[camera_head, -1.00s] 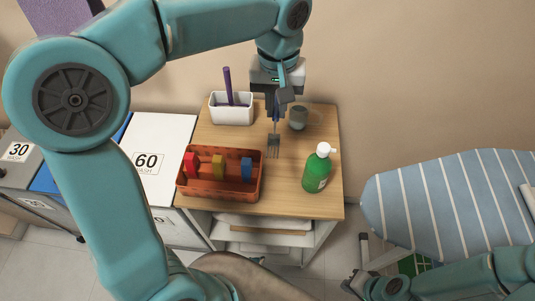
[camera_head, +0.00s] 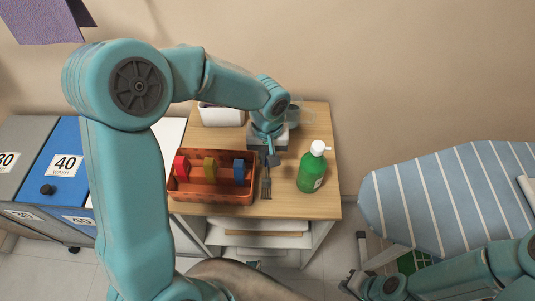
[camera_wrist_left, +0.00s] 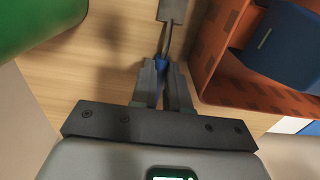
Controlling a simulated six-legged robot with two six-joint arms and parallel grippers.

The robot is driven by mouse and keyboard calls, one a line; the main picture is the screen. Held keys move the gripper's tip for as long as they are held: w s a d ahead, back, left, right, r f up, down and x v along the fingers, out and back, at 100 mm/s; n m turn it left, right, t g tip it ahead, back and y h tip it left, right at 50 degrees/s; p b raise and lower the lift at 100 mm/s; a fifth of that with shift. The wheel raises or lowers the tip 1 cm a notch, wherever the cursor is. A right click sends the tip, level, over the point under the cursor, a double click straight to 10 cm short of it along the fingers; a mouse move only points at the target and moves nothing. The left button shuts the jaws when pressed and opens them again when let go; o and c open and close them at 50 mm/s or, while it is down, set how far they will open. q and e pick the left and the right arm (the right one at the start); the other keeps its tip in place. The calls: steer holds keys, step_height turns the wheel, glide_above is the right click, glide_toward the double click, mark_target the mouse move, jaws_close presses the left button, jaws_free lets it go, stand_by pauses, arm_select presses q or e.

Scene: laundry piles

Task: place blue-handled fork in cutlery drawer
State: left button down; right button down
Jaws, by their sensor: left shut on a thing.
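My left gripper (camera_head: 270,158) is shut on the blue-handled fork (camera_head: 266,186), just right of an orange-brown open box (camera_head: 212,197). In the left wrist view, the fingers (camera_wrist_left: 163,78) close around the blue handle (camera_wrist_left: 161,65), and the metal part (camera_wrist_left: 168,38) points away from the gripper. The box wall (camera_wrist_left: 222,48) is close beside it on the right. The box holds red, yellow and blue upright pieces. No part is clearly marked as a cutlery drawer. My right gripper (camera_head: 354,284) is low at the right, its jaws unclear.
A green bottle (camera_head: 312,170) stands right of the fork on the wooden tabletop (camera_head: 290,205). A white container (camera_head: 221,116) and a grey cup (camera_head: 293,117) are behind. An ironing board (camera_head: 440,200) is at the right. Washing bins (camera_head: 65,165) are at the left.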

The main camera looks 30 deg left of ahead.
arm_select(q)
steer(key=shift+s+r, duration=0.1)
steer(key=shift+s, duration=0.05)
steer(key=shift+f, duration=0.25)
steer(key=c, duration=1.4)
jaws_free()
steer(key=shift+r, duration=0.1)
